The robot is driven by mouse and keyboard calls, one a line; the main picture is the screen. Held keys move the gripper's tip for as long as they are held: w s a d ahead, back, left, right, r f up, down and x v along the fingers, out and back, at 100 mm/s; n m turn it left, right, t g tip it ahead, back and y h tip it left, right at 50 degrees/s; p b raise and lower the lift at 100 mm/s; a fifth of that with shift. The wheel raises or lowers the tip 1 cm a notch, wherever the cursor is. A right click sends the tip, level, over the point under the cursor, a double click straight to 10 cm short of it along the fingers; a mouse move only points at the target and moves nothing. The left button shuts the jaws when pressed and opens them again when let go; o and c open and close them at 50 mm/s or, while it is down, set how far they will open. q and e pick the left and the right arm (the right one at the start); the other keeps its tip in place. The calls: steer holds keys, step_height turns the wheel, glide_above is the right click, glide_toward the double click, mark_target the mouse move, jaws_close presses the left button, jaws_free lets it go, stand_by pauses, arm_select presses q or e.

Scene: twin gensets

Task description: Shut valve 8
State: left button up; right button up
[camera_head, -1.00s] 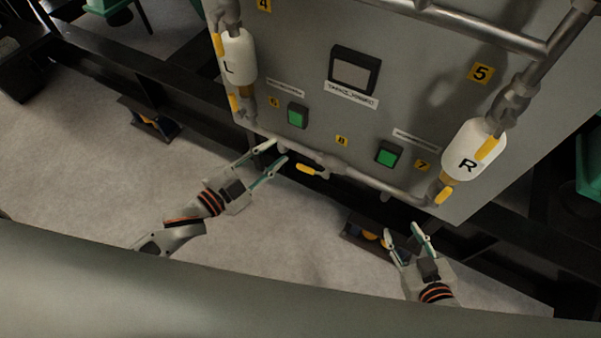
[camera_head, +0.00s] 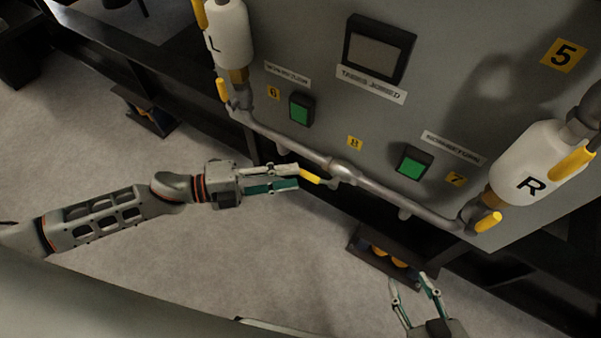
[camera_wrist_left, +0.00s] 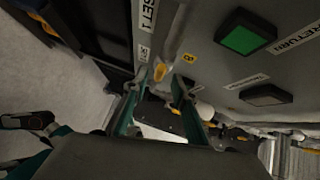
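Valve 8 sits in the middle of the lower pipe, under the yellow "8" label (camera_head: 354,143). Its yellow handle (camera_head: 311,176) points left from the valve body (camera_head: 343,171). My left gripper (camera_head: 298,177) reaches in from the left, fingers open, its tips at the handle's free end. In the left wrist view the yellow handle (camera_wrist_left: 159,71) shows between and just beyond the open fingertips of my left gripper (camera_wrist_left: 158,88). Whether a finger touches it I cannot tell. My right gripper (camera_head: 411,279) is open and empty, low in the head view.
The grey panel carries green buttons (camera_head: 301,108) (camera_head: 411,163) and a dark screen (camera_head: 378,50). White cylinders L (camera_head: 229,35) and R (camera_head: 535,172) flank it, with yellow handles nearby.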

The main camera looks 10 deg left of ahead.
mark_target(302, 175)
arm_select(q)
steer(key=shift+x, duration=1.7)
